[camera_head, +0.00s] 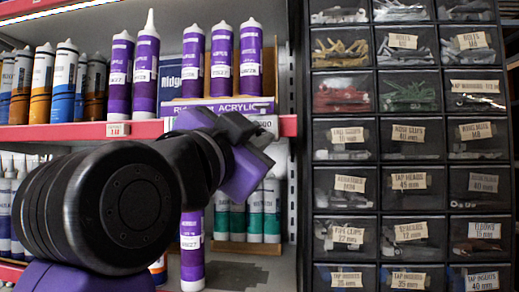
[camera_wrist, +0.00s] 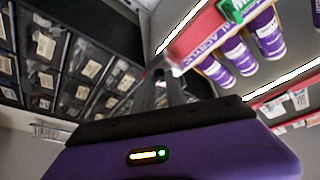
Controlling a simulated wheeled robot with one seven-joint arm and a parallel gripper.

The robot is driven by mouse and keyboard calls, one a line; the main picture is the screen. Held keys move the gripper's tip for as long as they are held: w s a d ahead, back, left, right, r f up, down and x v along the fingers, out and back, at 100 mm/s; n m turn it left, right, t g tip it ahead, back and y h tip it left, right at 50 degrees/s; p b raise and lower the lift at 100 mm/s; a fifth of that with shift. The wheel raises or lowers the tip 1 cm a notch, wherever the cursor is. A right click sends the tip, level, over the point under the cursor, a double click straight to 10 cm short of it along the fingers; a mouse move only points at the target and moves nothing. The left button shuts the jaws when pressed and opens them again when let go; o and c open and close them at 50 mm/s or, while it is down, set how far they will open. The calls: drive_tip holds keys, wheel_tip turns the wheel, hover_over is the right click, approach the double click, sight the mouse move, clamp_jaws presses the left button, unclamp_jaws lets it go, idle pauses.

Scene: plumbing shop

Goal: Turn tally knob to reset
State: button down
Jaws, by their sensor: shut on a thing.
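My gripper (camera_wrist: 168,88) reaches away from the wrist camera, its two grey fingers close together at the shelf's edge. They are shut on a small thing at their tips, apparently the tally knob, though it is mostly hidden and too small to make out.
Purple sealant tubes (camera_head: 222,58) stand on the shelf above, close to my gripper. More tubes (camera_head: 272,210) stand below. A dark cabinet of labelled small-parts drawers (camera_head: 408,180) fills the right side. A metal upright (camera_head: 291,60) separates shelf and drawers.

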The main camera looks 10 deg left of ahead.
drive_tip(key=shift+m, duration=0.7)
drive_tip(key=c, duration=1.4)
unclamp_jaws()
drive_tip(key=b+v, duration=0.1)
drive_tip(key=v, duration=0.6)
drive_tip(key=shift+s+a, duration=0.2)
drive_tip(key=shift+s, duration=0.15)
